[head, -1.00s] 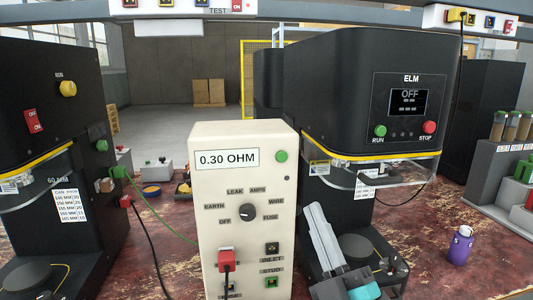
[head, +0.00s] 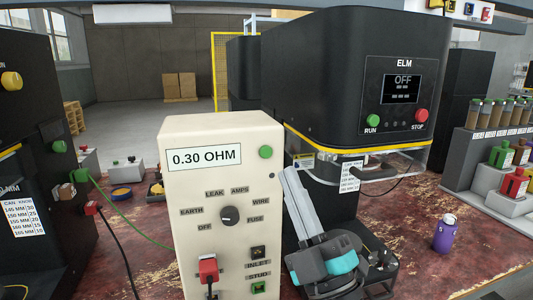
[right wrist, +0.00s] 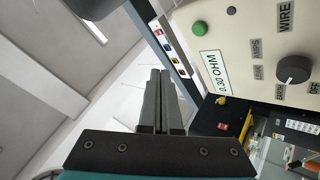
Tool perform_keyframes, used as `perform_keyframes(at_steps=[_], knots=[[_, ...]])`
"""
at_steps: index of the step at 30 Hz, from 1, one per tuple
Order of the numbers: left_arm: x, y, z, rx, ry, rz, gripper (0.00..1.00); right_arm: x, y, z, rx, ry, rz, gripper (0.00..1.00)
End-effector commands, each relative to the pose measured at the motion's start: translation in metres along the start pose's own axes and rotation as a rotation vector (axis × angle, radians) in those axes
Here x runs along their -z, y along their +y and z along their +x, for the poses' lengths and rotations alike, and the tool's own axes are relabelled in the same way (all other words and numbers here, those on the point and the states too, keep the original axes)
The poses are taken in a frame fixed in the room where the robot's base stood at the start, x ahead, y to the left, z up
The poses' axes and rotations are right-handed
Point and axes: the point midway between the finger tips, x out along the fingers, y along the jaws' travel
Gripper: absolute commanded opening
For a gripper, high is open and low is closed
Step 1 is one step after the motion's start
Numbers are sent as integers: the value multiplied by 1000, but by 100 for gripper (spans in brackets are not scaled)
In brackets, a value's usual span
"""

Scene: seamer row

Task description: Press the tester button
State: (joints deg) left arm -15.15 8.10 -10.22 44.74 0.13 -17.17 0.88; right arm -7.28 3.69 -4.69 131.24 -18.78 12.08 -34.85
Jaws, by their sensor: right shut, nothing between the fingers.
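The tester is a cream box (head: 190,135) in the middle of the head view, with a display reading 0.30 OHM (head: 204,157) and a dark knob pointing between labels. Its round green button (head: 265,152) is at the top right of the front face. The button also shows in the right wrist view (right wrist: 199,28), right of the fingers. My right gripper (head: 288,172) is beside the tester's right edge in the picture, fingers pointing up, tips a little lower than the button and apart from it. Its fingers are shut and empty in the right wrist view (right wrist: 160,76). My left gripper is out of view.
A black ELM machine (head: 350,65) with RUN and STOP buttons stands behind on the right. Another black machine (head: 30,130) is at the left. A purple bottle (head: 443,233) stands on the worn red table (head: 420,270). A red plug (head: 208,268) sits low on the tester.

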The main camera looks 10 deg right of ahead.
Motion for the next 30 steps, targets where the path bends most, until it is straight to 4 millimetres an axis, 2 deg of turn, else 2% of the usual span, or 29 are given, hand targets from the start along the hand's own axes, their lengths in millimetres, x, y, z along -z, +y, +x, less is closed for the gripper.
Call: perform_keyframes(at_steps=[9, 15, 30], knots=[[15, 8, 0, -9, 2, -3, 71, -23, -23, 32, -2, 2, -1, 0], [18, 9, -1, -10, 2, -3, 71, -33, -33, 46, -1, 1, 0, 0], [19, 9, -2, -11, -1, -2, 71, -36, -36, 51, 0, 0, 1, 0]])
